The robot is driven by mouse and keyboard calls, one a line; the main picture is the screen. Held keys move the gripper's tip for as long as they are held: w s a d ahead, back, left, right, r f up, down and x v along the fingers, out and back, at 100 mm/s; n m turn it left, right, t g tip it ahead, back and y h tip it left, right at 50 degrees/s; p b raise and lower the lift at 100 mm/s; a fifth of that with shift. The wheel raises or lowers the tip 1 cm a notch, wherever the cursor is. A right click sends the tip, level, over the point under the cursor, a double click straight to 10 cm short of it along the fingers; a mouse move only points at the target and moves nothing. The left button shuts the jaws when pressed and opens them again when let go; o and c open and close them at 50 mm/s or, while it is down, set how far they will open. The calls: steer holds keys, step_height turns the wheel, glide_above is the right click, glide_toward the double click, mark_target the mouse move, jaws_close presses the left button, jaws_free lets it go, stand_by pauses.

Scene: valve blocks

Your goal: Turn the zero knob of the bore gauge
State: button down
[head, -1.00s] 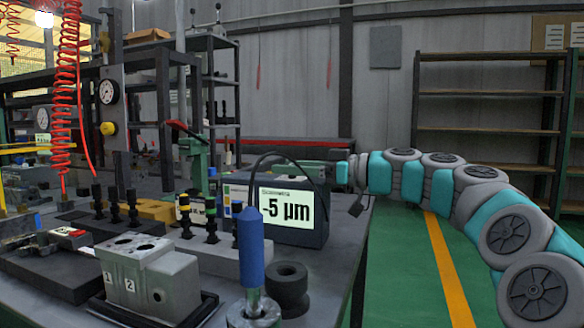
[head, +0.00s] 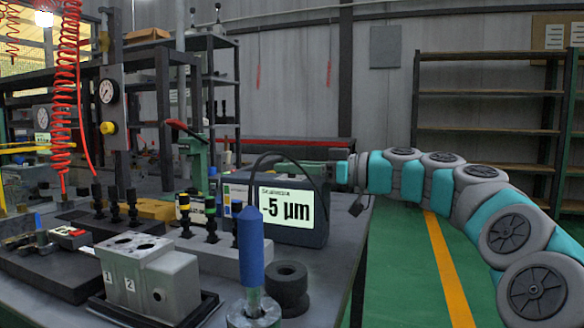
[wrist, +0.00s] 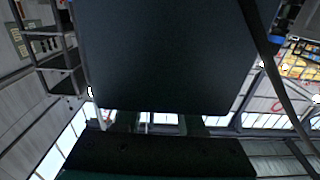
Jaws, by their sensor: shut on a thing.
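The bore gauge's probe has a blue handle (head: 250,250) and stands upright, its lower end in a metal ring (head: 253,314). A black cable loops from it toward the grey display box (head: 290,234), whose screen (head: 285,208) reads -5 µm. My gripper (wrist: 157,122) is at the box's rear, mostly hidden behind it in the head view. In the wrist view the dark box (wrist: 165,55) fills the upper middle, and both fingers reach to its edge. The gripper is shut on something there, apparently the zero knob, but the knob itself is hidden.
A grey valve block (head: 150,278) marked 1 and 2 sits on a black tray at the front. Black rings (head: 287,285) are stacked beside the probe. The green floor right of the bench is open.

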steer(key=shift+r+n+g, duration=0.1)
steer(key=shift+n+g, duration=0.2)
steer(key=shift+g, duration=0.2)
steer(key=shift+g+y, duration=0.3)
steer(key=n+g+p, duration=0.2)
steer(key=g+p, duration=0.1)
steer(key=shift+w+r+y, duration=0.1)
steer(key=shift+r+y, duration=0.05)
steer(key=shift+y, duration=0.15)
steer(key=n+g+p, duration=0.2)
steer(key=p, duration=0.3)
steer(key=shift+d+g, duration=0.1)
steer(key=shift+g, duration=0.3)
steer(key=shift+f+n+g+p, duration=0.2)
steer(key=shift+n+g+p, duration=0.5)
steer(key=shift+g+p, duration=0.5)
steer(key=c, duration=0.5)
jaws_free()
